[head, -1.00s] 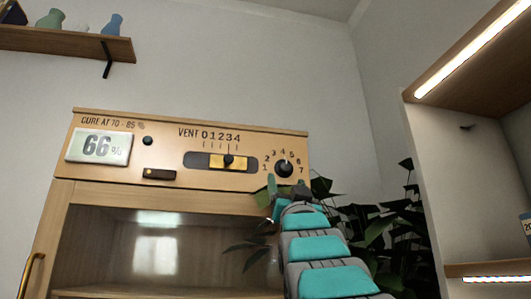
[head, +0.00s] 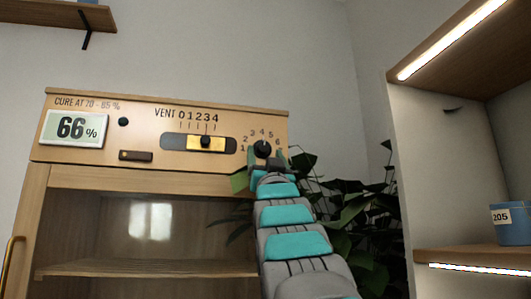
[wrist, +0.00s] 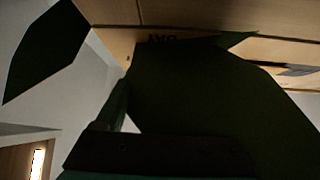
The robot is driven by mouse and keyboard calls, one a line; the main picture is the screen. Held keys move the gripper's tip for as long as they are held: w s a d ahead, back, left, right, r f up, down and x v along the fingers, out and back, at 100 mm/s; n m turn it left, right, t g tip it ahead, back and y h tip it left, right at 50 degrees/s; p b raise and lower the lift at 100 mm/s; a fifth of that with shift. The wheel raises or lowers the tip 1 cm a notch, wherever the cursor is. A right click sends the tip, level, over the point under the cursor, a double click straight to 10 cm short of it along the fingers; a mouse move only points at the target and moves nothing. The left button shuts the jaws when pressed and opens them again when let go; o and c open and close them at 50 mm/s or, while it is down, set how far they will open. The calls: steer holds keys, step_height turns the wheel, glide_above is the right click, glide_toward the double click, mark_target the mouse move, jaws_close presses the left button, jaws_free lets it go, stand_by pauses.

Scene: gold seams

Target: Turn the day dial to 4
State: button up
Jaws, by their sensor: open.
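The day dial (head: 262,148) is a round black knob at the right end of the wooden cabinet's top panel (head: 140,170).
Left of the dial are a vent slider (head: 206,143), a dark button, a small dark switch and a display reading 66% (head: 74,129). A leafy plant (head: 350,215) stands close to the right of my arm. A lit shelf (head: 450,254) with a blue container (head: 510,217) is farther right.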

steer(key=shift+w+a+r, duration=0.1)
steer(key=shift+w+r, duration=0.3)
steer(key=shift+r, duration=0.15)
jaws_close()
stand_by(0.4)
